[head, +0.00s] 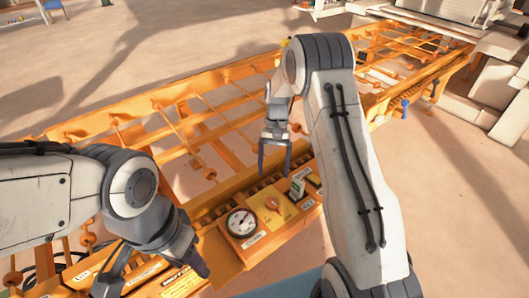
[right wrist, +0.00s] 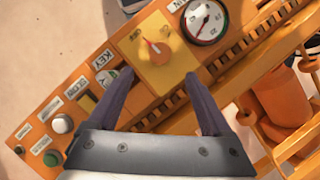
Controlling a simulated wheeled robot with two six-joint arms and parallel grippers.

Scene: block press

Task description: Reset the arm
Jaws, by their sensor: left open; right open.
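My right gripper (head: 275,158) hangs open and empty above the orange control panel. In the right wrist view its two dark fingers (right wrist: 158,88) stand apart on either side of a yellow plate with an orange rotary knob (right wrist: 158,47). The knob also shows in the head view (head: 272,204). I cannot tell how far the fingers are above the panel. My left gripper (head: 152,280) is open at the lower left, over the left part of the orange machine, with nothing seen between its fingers.
A round gauge (head: 241,222) sits beside the knob. The wrist view shows a white button (right wrist: 62,124), a green button (right wrist: 53,158) and labels along the panel. The orange frame (head: 200,105) with rods runs behind. Sandy floor (head: 170,40) beyond is mostly clear.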

